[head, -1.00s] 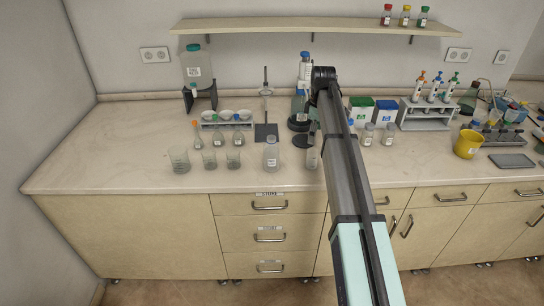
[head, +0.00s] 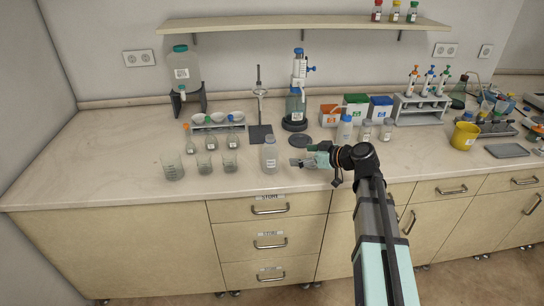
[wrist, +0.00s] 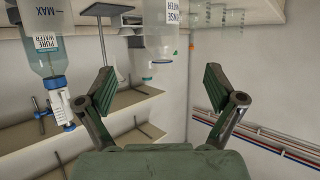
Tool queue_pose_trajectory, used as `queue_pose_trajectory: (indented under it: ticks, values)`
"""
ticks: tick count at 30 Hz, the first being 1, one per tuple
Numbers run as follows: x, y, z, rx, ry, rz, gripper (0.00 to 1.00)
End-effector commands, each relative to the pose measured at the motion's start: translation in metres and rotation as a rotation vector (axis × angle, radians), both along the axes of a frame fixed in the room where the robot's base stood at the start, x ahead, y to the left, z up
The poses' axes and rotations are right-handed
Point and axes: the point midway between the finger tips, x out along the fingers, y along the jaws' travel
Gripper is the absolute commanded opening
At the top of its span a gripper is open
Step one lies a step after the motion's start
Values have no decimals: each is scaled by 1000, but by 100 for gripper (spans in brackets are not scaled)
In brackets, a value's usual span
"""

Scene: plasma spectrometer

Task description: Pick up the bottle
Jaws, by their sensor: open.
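A translucent bottle with a pale cap and a white label (head: 270,155) stands upright near the bench's front edge. My gripper (head: 298,162) is just right of it, low over the bench and pointing left towards it. The wrist view is upside down. There the bottle (wrist: 160,40) hangs from the top edge with a label reading "RINSE WATER", in line with the space between my spread fingers (wrist: 162,92). My fingers are open and empty, apart from the bottle. Its base is cut off in the wrist view.
Several beakers (head: 204,165) and stoppered flasks (head: 191,146) stand left of the bottle. Behind are a burette stand (head: 260,95) and a pure-water dispenser (head: 296,105). A blue-capped bottle (head: 344,130) and small jars (head: 386,130) stand behind my wrist.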

Motion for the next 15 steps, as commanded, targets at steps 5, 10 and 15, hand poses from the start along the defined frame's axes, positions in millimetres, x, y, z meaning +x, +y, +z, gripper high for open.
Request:
queue_pose_trajectory:
  ticks: [5,10,15]
  values:
    - [21,29,-11,-2,3,4,92]
    - [38,53,-24,-2,3,3,92]
    - [48,69,-33,-3,2,2,92]
